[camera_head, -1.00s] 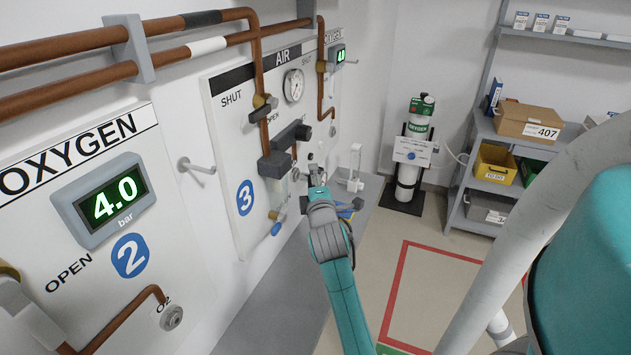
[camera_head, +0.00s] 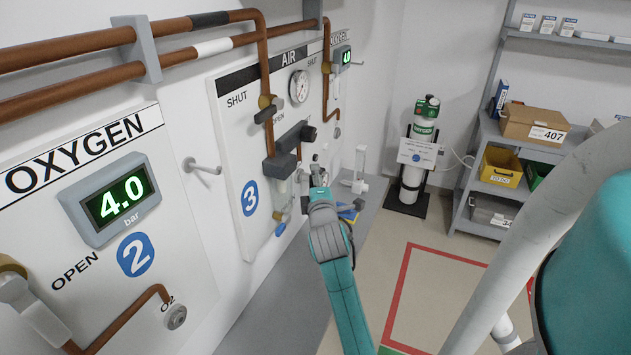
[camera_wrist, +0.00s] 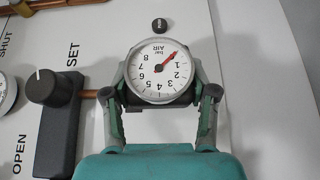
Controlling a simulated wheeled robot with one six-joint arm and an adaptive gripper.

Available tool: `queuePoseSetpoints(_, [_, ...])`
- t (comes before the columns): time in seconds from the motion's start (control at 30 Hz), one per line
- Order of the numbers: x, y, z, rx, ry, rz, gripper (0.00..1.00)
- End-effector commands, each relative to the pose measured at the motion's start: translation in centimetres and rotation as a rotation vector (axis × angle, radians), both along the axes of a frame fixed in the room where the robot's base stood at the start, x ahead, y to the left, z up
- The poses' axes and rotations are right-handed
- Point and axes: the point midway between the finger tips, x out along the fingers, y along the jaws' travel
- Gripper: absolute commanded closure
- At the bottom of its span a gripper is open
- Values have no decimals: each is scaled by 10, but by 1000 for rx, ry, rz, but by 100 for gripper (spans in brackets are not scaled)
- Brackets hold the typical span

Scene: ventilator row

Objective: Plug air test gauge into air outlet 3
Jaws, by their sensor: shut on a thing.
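The air test gauge (camera_wrist: 158,78) is a round white dial with a red needle, seen close up in the wrist view. My gripper (camera_wrist: 162,95) is shut on it, with one finger on each side. In the head view my gripper (camera_head: 318,188) is in front of the AIR panel (camera_head: 226,112), right of its blue 3 sign (camera_head: 250,197). The gauge is hard to make out there. A small dark round fitting (camera_wrist: 160,25) is on the panel beyond the gauge in the wrist view. I cannot tell whether it is air outlet 3, or whether the gauge touches any outlet.
A dark valve block with a SET knob (camera_wrist: 47,88) is left of my gripper in the wrist view. Wall hooks (camera_head: 203,167) stick out left of the AIR panel. A green-topped oxygen cylinder (camera_head: 416,165) and a shelf (camera_head: 470,190) stand right. Floor between is clear.

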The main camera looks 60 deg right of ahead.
Motion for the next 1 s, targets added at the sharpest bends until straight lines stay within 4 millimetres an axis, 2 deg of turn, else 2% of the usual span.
queuePoseSetpoints(0.2, [0,0,0,-1,-1,1,100])
queuePoseSetpoints(0.23, [0,0,0,-1,-1,1,40])
queuePoseSetpoints(0.33, [0,0,0,-1,-1,1,15])
queuePoseSetpoints(0.77, [-2,4,-1,1,1,1,13])
queuePoseSetpoints(1.0, [-23,34,-1,0,0,2,13])
